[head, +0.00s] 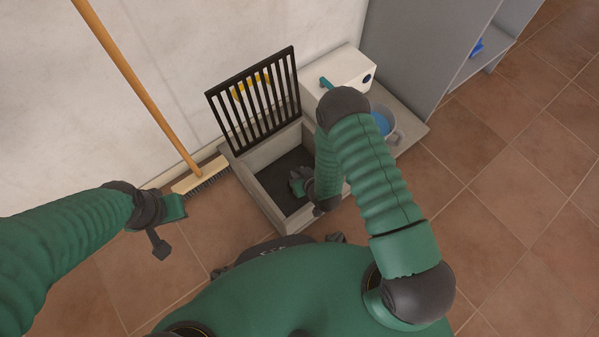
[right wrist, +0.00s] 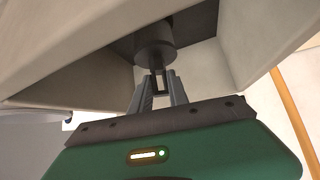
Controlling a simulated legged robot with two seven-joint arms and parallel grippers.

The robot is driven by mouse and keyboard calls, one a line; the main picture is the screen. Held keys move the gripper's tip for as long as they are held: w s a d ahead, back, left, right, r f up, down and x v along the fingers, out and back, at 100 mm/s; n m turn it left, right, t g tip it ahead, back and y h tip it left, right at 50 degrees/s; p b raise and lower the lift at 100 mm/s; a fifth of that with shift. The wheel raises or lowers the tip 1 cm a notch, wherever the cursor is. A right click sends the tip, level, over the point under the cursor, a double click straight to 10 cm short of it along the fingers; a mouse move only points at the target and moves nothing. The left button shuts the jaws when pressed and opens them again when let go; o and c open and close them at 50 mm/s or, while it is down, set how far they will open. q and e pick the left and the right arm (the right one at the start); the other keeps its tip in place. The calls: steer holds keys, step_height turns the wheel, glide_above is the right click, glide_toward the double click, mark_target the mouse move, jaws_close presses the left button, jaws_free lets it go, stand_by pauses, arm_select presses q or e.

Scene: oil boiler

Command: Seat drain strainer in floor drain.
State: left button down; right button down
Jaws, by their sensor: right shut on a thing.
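A square concrete pit (head: 262,203) with a dark floor is set by the wall. My right gripper (head: 299,184) reaches down inside it. In the right wrist view, my right gripper (right wrist: 158,92) is shut on the narrow loop handle of a dark grey cylinder, the drain strainer (right wrist: 155,45). The strainer is beyond the fingertips, against the dark pit floor (right wrist: 196,24). The drain opening is hidden, so I cannot tell whether the strainer touches or sits in it. My left gripper (head: 160,232) hangs over the tiles left of the pit, its jaw state unclear.
A black barred grate (head: 253,101) stands upright at the pit's back edge. A broom (head: 137,88) leans on the wall at left. A white box (head: 343,77) and a bucket (head: 393,136) with blue contents stand right of the pit, near a grey cabinet (head: 420,45). Tiles at right are clear.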

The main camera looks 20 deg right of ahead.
stand_by(0.4)
steer(key=shift+s, duration=0.1)
stand_by(0.4)
steer(key=shift+p, duration=0.35)
steer(key=shift+f, duration=0.15)
steer(key=shift+f+b, duration=0.5)
steer(key=shift+b, duration=0.05)
steer(key=c, duration=1.2)
jaws_free()
